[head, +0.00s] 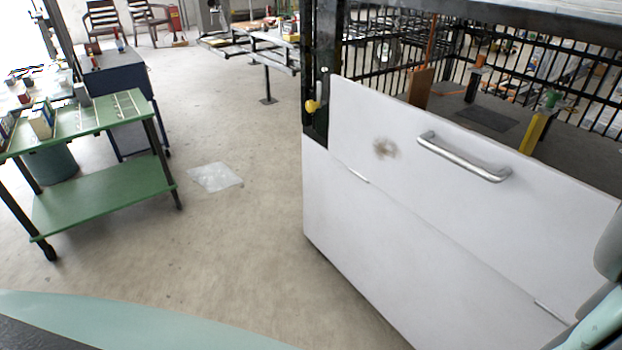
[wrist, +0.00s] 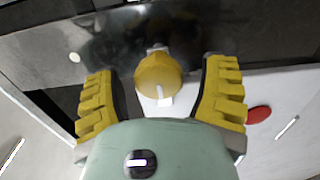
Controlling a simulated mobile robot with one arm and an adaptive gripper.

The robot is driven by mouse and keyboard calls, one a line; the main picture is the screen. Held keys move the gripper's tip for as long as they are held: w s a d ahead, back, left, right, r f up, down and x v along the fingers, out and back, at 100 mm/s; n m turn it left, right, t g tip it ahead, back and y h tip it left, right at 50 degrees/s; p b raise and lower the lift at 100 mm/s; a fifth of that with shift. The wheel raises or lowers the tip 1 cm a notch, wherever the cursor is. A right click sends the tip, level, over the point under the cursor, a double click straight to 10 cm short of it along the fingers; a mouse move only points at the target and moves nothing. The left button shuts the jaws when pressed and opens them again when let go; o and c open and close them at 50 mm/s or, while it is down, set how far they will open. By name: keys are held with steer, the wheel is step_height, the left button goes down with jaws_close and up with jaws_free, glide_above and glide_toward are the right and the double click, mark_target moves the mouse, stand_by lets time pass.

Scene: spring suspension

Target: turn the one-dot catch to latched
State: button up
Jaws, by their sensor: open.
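A round yellow catch knob (wrist: 158,74) with a white pointer mark shows in the wrist view, on a dark post. Its mark points toward the bottom of the picture. One white dot (wrist: 75,57) is on the dark surface to its left. My gripper (wrist: 160,82) is open, with one yellow ribbed finger on each side of the knob and gaps between. In the head view another view of a yellow knob (head: 312,106) is on the black post at the panel's left end; I cannot tell if it is the same one.
A white panel (head: 380,180) with a metal bar handle (head: 463,158) fills the head view's right. A red oval (wrist: 259,115) is right of my fingers in the wrist view. A green trolley (head: 105,195) stands at the left. The floor between is mostly clear.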

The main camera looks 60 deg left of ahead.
steer(key=s, duration=1.2)
steer(key=shift+d, duration=0.2)
stand_by(0.4)
